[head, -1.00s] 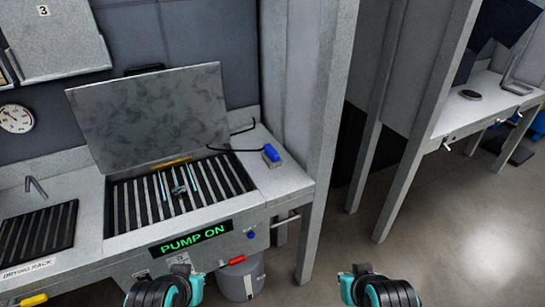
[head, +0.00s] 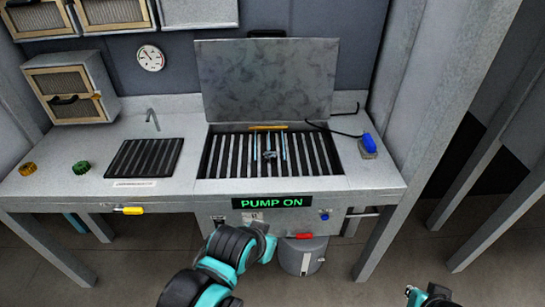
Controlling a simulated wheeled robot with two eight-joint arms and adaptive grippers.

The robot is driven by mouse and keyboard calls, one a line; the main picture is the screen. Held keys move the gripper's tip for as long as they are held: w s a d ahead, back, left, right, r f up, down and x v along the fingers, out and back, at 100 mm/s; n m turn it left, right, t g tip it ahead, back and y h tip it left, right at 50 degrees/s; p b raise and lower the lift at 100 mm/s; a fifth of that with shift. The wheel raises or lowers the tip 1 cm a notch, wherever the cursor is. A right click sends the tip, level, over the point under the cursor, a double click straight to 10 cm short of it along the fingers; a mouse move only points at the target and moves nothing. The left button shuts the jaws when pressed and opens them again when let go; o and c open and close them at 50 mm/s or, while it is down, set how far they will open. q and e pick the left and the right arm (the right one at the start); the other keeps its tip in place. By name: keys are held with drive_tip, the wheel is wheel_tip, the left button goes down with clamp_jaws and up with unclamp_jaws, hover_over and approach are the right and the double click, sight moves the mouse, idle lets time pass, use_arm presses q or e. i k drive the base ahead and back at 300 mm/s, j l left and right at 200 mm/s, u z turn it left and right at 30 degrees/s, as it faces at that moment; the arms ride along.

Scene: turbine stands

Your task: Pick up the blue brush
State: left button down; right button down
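The blue brush (head: 368,144) lies on the grey bench top at the right end, right of the slatted washing basin (head: 221,170). A black cable or hose runs close beside it toward the basin's back corner. My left arm reaches up from the bottom middle in front of the bench, and its gripper (head: 268,240) is below the bench front; its fingers are too small to tell open from shut. My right gripper (head: 412,293) is at the bottom right, low and away from the brush, its fingers also unclear.
The basin's lid (head: 266,80) stands raised behind it. A drying rack (head: 145,158) and tap (head: 152,118) are to the left. A grey bucket (head: 303,257) stands under the bench. A metal post (head: 425,130) rises right of the bench.

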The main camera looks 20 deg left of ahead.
sight(367, 146)
drive_tip(key=i+u, duration=0.7)
drive_tip(key=i, duration=0.15)
drive_tip(key=i+l+u, duration=0.2)
drive_tip(key=i+u, duration=0.2)
